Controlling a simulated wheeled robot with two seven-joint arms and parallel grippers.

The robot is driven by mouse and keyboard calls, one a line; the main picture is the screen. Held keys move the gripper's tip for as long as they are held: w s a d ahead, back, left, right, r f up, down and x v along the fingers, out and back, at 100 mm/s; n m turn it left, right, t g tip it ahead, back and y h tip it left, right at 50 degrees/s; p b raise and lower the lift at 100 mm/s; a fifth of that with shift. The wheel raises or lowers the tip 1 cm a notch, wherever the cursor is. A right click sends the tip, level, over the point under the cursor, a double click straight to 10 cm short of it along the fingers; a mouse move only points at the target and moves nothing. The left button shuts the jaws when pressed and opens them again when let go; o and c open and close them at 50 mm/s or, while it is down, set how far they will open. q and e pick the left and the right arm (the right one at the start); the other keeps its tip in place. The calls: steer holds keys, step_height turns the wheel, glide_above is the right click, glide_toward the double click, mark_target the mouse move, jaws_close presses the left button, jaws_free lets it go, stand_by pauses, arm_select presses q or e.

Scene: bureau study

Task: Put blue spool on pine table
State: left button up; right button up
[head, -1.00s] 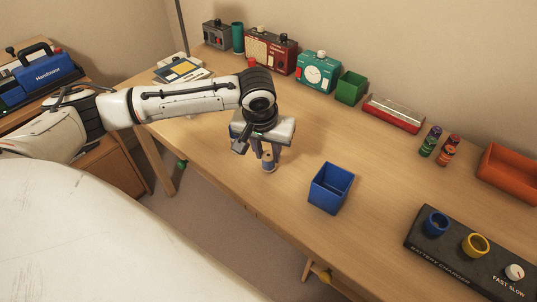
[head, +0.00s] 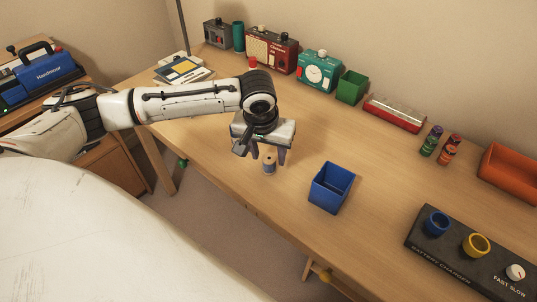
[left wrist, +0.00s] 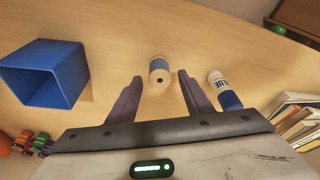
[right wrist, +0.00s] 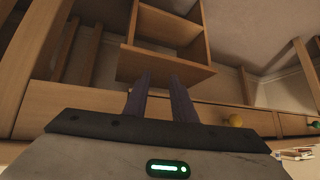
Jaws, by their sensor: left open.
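The blue spool (head: 269,163) stands upright on the pine table (head: 215,135) near its front edge, left of a blue open box. It also shows in the left wrist view (left wrist: 159,70), with pale ends and a blue band. My left gripper (head: 268,154) is open just above and behind the spool, with its fingers spread and nothing held. In the left wrist view the spool lies beyond the fingertips, in line with the gap. My right gripper (right wrist: 160,80) shows only in its own wrist view, with an empty gap between its fingers, low by wooden furniture.
The blue box (head: 331,188) stands right of the spool. A battery charger (head: 465,255) lies at the front right. A glue bottle (left wrist: 223,90) and books (left wrist: 300,118) show in the left wrist view. Radios, a green box (head: 351,88) and other items line the back.

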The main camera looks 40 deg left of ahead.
arm_select(q)
steer(key=a+p+v, duration=0.1)
steer(key=v, duration=1)
steer(key=shift+d+r, duration=0.25)
steer(key=shift+d, duration=0.25)
steer(key=shift+s, duration=0.1)
